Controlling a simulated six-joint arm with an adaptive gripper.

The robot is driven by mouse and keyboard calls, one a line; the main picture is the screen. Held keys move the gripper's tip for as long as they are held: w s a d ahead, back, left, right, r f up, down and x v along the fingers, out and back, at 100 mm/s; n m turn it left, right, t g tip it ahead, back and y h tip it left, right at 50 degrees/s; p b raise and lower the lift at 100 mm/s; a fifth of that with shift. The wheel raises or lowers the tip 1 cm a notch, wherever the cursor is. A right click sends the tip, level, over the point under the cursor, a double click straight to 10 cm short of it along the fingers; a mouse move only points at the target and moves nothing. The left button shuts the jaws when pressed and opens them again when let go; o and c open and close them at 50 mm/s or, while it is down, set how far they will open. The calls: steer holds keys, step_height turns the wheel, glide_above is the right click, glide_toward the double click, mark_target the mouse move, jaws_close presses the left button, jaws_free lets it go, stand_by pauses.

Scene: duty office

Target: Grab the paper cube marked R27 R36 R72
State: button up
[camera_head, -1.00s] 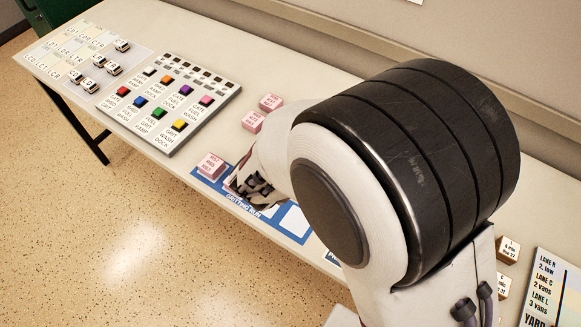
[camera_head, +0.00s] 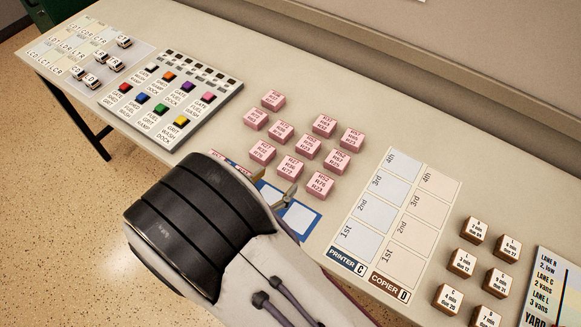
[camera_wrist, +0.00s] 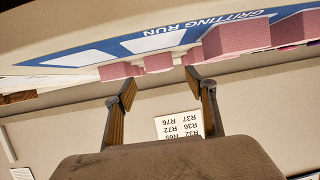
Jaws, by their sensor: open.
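Several pink paper cubes stand in loose rows on the desk in the head view. One cube (camera_head: 291,167) stands close beyond my gripper (camera_head: 265,181); its print looks like R27 R36 R72, but is too small to be sure. Other pink cubes are at the front (camera_head: 320,185) and to its left (camera_head: 262,152). My gripper is open and empty, over the blue gritting-run strip (camera_head: 303,222), partly hiding it. In the wrist view, the gripper (camera_wrist: 160,88) shows two spread fingers with nothing between them. Pink cubes (camera_wrist: 236,38) show beyond the fingers, labels unseen.
A button panel (camera_head: 190,98) and a lane sheet with small vans (camera_head: 92,55) lie at left. A printer and copier chart (camera_head: 398,215) and brown-sided cubes (camera_head: 475,230) are at right. A card with R numbers (camera_wrist: 178,125) shows upside down in the wrist view.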

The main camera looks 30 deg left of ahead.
mark_target(287, 170)
steer(key=shift+w, duration=0.1)
steer(key=shift+x, duration=1.25)
steer(key=shift+x, duration=2.6)
steer(key=shift+r, duration=0.1)
steer(key=c, duration=1.2)
